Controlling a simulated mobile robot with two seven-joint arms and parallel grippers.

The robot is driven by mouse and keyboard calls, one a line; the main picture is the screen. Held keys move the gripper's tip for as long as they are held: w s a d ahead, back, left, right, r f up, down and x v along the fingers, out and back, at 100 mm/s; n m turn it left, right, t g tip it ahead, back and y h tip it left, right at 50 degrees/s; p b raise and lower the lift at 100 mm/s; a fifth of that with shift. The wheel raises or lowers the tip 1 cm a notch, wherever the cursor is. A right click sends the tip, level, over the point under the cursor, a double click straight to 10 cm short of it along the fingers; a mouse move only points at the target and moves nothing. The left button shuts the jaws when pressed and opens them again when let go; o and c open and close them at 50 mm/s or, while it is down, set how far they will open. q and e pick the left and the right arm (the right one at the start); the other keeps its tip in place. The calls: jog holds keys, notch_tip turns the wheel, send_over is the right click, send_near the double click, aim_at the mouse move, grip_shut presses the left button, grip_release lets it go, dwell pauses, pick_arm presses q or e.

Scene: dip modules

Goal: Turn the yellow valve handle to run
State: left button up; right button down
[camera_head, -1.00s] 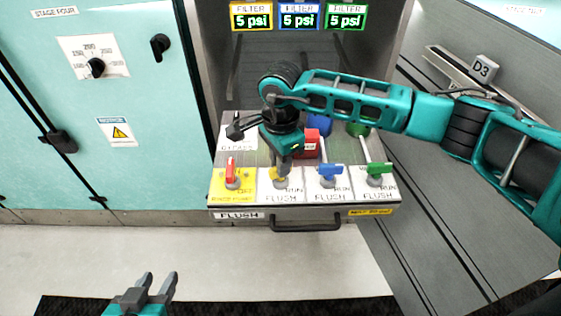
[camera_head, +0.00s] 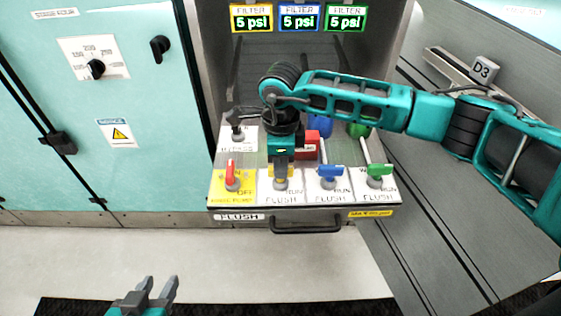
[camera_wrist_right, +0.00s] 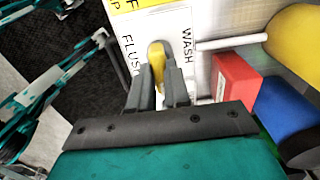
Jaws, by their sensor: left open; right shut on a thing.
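The yellow valve handle (camera_wrist_right: 157,66) shows in the right wrist view between the fingers of my right gripper (camera_wrist_right: 158,88), which is shut on it. The white plate around it reads "FLUSH" on one side and "WASH" on the other. In the head view my right gripper (camera_head: 281,178) reaches down over the handle and hides most of it; a label on the plate there reads "RUN". My left gripper (camera_head: 158,286) is open and empty, low in front of the panel and far from the handle.
On the same panel stand a red handle (camera_head: 231,173) to the left, and blue (camera_head: 328,172) and green (camera_head: 375,170) handles to the right. A black bypass handle (camera_head: 236,132) and a red block (camera_head: 311,137) sit behind. A drawer-style bar (camera_head: 305,227) is below.

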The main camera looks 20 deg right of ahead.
jog(key=shift+d, duration=0.1)
jog(key=c, duration=1.1)
grip_release()
pick_arm(q)
jog(key=shift+a+r+p, duration=0.3)
jog(key=shift+p, duration=0.35)
pick_arm(e)
notch_tip(320, 180, up, 13)
pick_arm(q)
jog(key=shift+s+f, duration=0.1)
jog(key=shift+s, duration=0.1)
